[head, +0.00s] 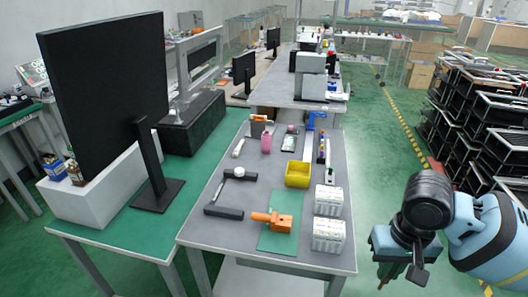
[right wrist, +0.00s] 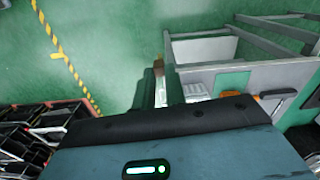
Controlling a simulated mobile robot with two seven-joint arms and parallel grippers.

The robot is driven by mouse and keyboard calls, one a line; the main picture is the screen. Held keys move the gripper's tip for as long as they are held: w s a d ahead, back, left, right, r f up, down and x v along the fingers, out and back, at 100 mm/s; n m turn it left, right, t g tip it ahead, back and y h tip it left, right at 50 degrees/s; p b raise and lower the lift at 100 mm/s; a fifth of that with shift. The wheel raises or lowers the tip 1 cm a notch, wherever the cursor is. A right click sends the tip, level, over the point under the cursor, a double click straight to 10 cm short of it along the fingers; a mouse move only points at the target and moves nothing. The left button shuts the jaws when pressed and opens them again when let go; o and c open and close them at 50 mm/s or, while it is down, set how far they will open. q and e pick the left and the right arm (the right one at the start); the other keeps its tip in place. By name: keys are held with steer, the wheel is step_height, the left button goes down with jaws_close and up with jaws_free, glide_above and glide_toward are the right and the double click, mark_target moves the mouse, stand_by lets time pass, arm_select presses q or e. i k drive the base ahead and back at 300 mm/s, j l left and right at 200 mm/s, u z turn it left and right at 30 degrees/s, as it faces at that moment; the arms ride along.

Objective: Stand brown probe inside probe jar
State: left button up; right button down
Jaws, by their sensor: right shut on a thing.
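My right gripper (head: 392,272) hangs at the lower right of the head view, off the right side of the grey table, over the green floor. It is shut on the brown probe (head: 383,284), of which a small brown tip shows below the jaws. In the right wrist view the brown probe (right wrist: 158,66) shows as a short brown end beyond the gripper's edge. The rest of it is hidden. I cannot tell which item is the probe jar; a pink bottle (head: 266,143) stands toward the table's far left. My left gripper is not in view.
Black crates (head: 485,120) stand on the right. Floor between is clear.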

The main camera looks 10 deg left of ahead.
mark_target(266, 151)
steer(key=l+u, duration=0.2)
steer(key=l, duration=0.25)
steer(key=l+u, duration=0.2)
steer(key=l, duration=0.25)
steer(key=k+l+u, duration=0.2)
steer(key=l, duration=0.25)
steer(key=l+u, duration=0.2)
steer(key=l, duration=0.25)
steer(key=k+l+u, duration=0.2)
steer(key=l, duration=0.25)
steer(key=l+u, duration=0.35)
steer(key=l, duration=0.4)
steer(key=l+u, duration=0.35)
steer(key=l, duration=0.4)
steer(key=i+l+u, duration=0.15)
steer(key=l, duration=0.2)
steer(key=l+u, duration=0.2)
steer(key=l, duration=0.2)
steer(key=i+l+u, duration=0.15)
steer(key=l+u, duration=0.15)
steer(key=l, duration=0.45)
steer(key=l+u, duration=0.3)
steer(key=l, duration=0.4)
